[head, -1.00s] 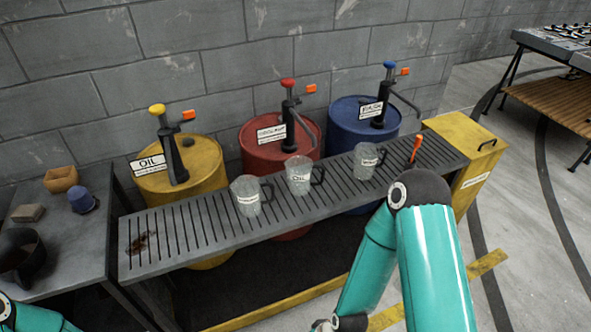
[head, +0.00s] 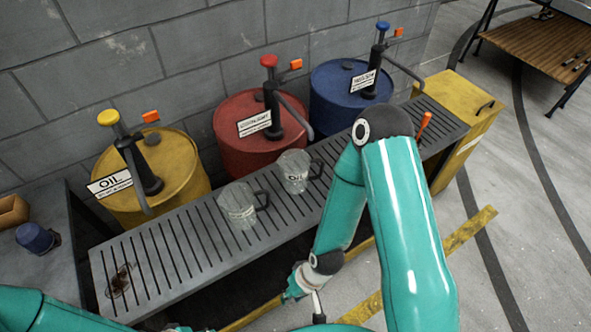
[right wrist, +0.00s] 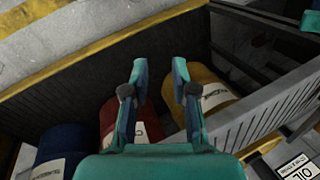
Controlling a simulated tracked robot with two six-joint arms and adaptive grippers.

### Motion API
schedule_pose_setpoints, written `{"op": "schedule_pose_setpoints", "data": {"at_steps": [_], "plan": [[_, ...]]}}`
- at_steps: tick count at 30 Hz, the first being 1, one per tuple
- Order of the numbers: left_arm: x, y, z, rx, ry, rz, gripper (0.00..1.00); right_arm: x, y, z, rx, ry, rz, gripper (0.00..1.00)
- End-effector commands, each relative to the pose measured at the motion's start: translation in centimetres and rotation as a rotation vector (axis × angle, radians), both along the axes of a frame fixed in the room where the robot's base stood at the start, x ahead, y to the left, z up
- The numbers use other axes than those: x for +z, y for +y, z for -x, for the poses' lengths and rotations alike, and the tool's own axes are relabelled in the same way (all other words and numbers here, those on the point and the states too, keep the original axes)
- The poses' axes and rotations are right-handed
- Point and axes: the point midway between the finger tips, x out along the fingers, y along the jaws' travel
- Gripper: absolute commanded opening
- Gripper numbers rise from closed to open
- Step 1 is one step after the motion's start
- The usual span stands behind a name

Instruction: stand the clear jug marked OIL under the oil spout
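The clear jug marked OIL (head: 297,172) stands upright on the slatted grey rack (head: 190,275), right of another clear jug (head: 240,205) whose label is hard to read. The yellow OIL drum (head: 178,172) stands behind the rack's left part. Its black pump with a yellow knob has a spout (head: 141,195) hanging down toward the rack. My right gripper (right wrist: 159,75) is open and empty in the right wrist view, low near the rack, with no jug between its fingers. My left arm shows at the bottom left; its gripper is out of view.
A red drum (head: 262,140) and a blue drum (head: 345,98) stand behind the rack. A yellow cabinet (head: 475,120) stands at its right end. A side table with a blue cup (head: 35,238) is at the left.

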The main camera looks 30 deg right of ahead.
Motion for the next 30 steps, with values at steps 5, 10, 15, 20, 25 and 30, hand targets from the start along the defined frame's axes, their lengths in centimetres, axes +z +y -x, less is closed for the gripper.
{"op": "schedule_pose_setpoints", "data": {"at_steps": [5, 10, 15, 20, 25, 30], "plan": [[0.0, 0.0, 0.0, 0.000, 0.001, 0.000, 0.40, 0.0, 0.0, 0.0, 0.000, 0.001, 0.000, 0.27], [-0.1, 0.0, 0.0, 0.000, 0.001, 0.000, 0.40, 0.0, -0.3, -0.6, -0.036, 0.004, 0.000, 0.27], [-0.9, 0.0, 0.0, 0.000, 0.000, 0.000, 0.40, 0.1, -2.1, -4.1, -0.257, 0.043, -0.009, 0.27], [-2.0, 0.0, 0.0, 0.000, 0.000, 0.000, 0.40, 1.3, -5.4, -9.7, -0.645, 0.119, -0.040, 0.27], [-3.1, 0.0, 0.0, 0.000, 0.000, 0.000, 0.40, 4.2, -9.9, -15.2, -1.096, 0.212, -0.099, 0.27], [-4.4, 0.0, 0.0, 0.000, 0.000, 0.000, 0.40, 9.1, -15.8, -19.8, -1.596, 0.313, -0.195, 0.27]]}}
